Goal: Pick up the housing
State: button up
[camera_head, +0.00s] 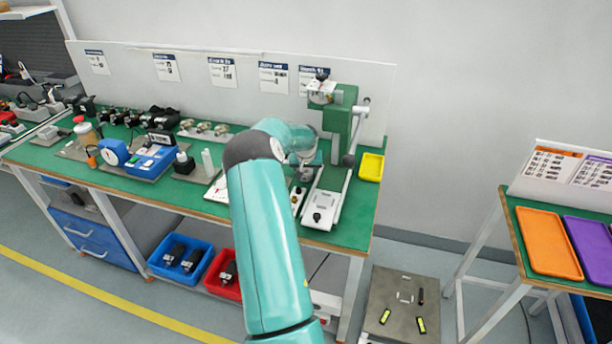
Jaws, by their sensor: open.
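My teal arm reaches from the bottom of the head view over the workbench (345,225). My gripper (304,172) is small and partly hidden at the arm's far end, in front of the green press stand (338,122). It is open, and I see nothing held in it. I cannot tell for certain which part is the housing. Dark and metallic parts (128,117) stand in a row along the back left of the bench. Dark block-like parts lie in the blue bin (157,270) and the red bin (212,286) below.
A yellow tray (371,167) sits at the bench's right end. A white fixture (321,211) lies in front of the press. A side table at right holds orange (547,241) and purple (590,249) trays. A grey platform (400,300) stands on the floor between the tables.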

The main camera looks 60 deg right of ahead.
jog(key=shift+d+f, duration=0.1)
jog(key=shift+f, duration=0.1)
jog(key=c, duration=0.7)
jog(key=shift+w+r, duration=0.1)
jog(key=shift+r, duration=0.05)
